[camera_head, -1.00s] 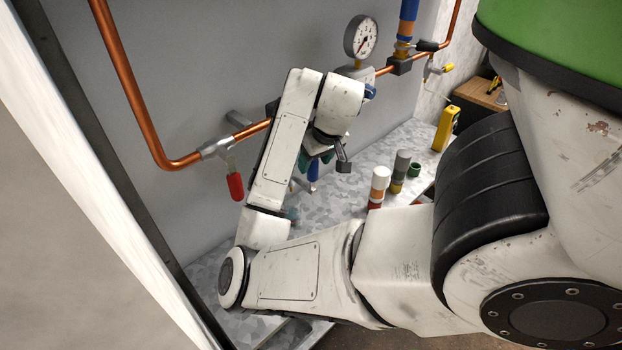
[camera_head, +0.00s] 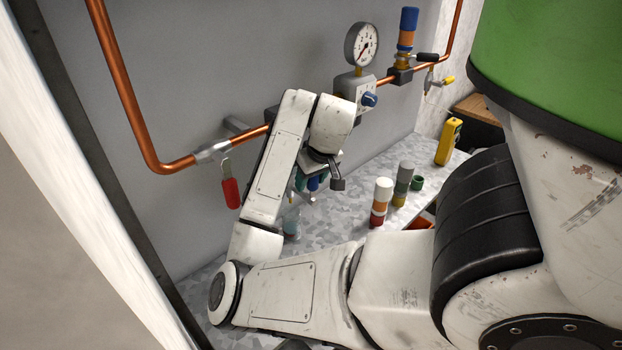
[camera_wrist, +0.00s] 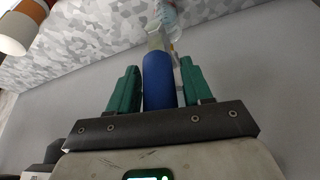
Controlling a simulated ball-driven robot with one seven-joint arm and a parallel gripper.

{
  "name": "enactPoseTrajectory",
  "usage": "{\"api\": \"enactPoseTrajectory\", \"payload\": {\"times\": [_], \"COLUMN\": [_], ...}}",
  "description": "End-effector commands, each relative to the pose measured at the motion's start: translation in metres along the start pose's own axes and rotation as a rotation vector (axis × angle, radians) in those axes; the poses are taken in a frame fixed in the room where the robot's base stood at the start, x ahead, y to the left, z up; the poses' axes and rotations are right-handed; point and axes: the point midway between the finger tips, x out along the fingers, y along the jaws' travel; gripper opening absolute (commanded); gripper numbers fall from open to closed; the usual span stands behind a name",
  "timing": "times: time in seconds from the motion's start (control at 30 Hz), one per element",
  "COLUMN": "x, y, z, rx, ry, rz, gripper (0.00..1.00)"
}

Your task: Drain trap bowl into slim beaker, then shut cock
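My gripper (camera_wrist: 161,88) has its green fingers on either side of a blue cylindrical part (camera_wrist: 159,80). Whether the fingers press on it cannot be told. The blue part also shows below my wrist in the head view (camera_head: 314,184). Beyond it in the wrist view are a pale yellowish piece (camera_wrist: 155,41) and a thin grey piece beside it. The slim clear beaker (camera_head: 291,223) with a bluish tint stands on the speckled bench, partly behind my arm. It seems to show at the top of the wrist view (camera_wrist: 169,16). The trap bowl and cock are mostly hidden by my arm.
A copper pipe (camera_head: 130,100) runs along the wall, with a red lever (camera_head: 230,193), a gauge (camera_head: 362,45) and a blue knob (camera_head: 370,99).

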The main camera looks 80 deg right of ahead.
Motion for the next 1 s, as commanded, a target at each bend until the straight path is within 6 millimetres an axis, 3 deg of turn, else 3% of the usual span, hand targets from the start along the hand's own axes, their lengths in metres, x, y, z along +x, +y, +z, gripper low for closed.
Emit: {"api": "enactPoseTrajectory", "payload": {"times": [0.07,0.5,1.0], "x": [0.0,0.0,0.004], "y": [0.0,0.0,0.0], "z": [0.0,0.0,-0.011], "rx": [0.0,0.0,-0.02], "ry": [0.0,0.0,0.007], "rz": [0.0,0.0,0.039], "gripper": [0.42,0.0,0.0]}}
